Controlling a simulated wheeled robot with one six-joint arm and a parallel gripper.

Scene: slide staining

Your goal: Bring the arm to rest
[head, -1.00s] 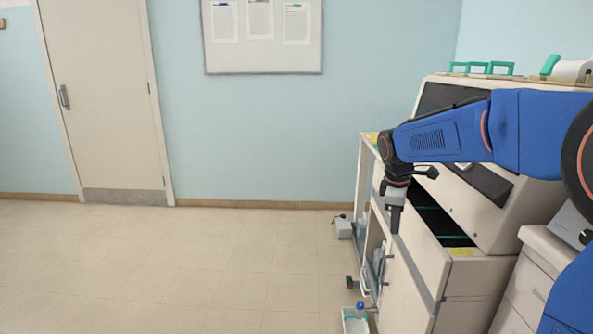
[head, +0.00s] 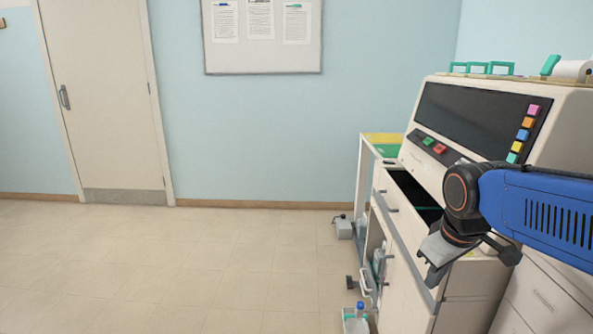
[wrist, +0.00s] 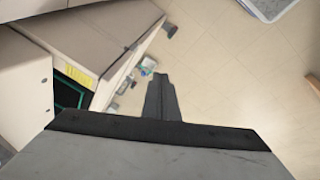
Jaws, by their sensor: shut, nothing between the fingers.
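My blue arm reaches in from the right edge of the head view. My gripper (head: 433,280) hangs at its end, pointing down and to the left, in front of the beige staining machine (head: 558,130). In the wrist view my gripper (wrist: 160,82) shows as dark fingers close together, with nothing between them. Bare floor and the machine's side lie beyond the fingers in that view. The gripper hides part of the machine's lower front.
An open drawer (head: 407,192) with a dark inside juts from the machine. Low cabinet doors stand open, and a bottle with a blue cap (head: 360,308) is near the floor. The tiled floor (head: 180,265) at left is clear. A closed door (head: 105,95) is at the back left.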

